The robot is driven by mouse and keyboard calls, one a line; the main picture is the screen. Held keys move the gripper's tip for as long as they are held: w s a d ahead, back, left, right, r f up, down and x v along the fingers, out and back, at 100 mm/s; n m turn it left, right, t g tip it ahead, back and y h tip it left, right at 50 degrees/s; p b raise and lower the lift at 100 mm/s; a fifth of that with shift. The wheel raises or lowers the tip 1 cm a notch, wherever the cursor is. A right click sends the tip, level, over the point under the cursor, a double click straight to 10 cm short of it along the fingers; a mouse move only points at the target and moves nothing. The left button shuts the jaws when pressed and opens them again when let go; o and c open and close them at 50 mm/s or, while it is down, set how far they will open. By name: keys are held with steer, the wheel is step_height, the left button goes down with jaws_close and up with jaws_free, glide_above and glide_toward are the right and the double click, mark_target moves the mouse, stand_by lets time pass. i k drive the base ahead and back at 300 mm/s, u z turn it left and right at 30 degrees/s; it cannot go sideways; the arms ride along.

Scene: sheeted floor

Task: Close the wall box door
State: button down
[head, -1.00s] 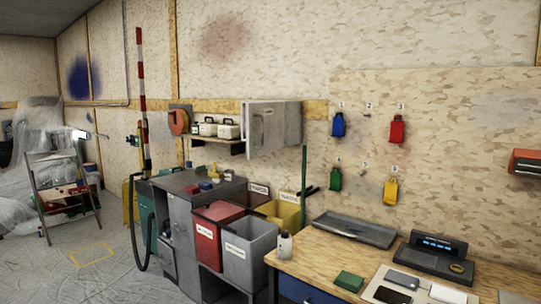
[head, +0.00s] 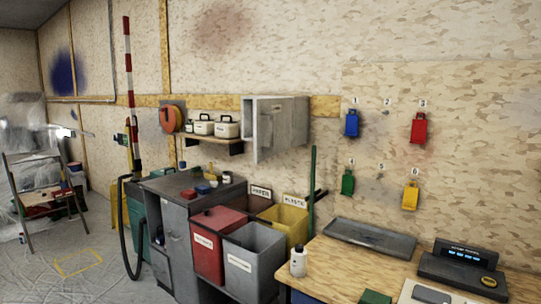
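The wall box (head: 250,122) is a grey metal box on the wooden wall rail, right of a small shelf. Its grey door (head: 284,122) shows as a broad panel with a small dark fitting near its top. The door appears to stand out from the box, but I cannot tell by how much. The box's inside is mostly hidden. My gripper is not in view, so nothing of mine is seen near the door.
Below the box stand a grey cabinet (head: 178,225), a red bin (head: 206,250), a grey bin (head: 252,268) and a yellow bin (head: 286,222). A workbench (head: 335,270) fills the lower right. A stepladder (head: 22,205) stands left. Sheeted floor (head: 90,285) is open at lower left.

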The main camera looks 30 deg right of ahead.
mark_target(272, 117)
steer(key=u, duration=0.05)
steer(key=i, duration=1.1)
steer(key=u, duration=0.4)
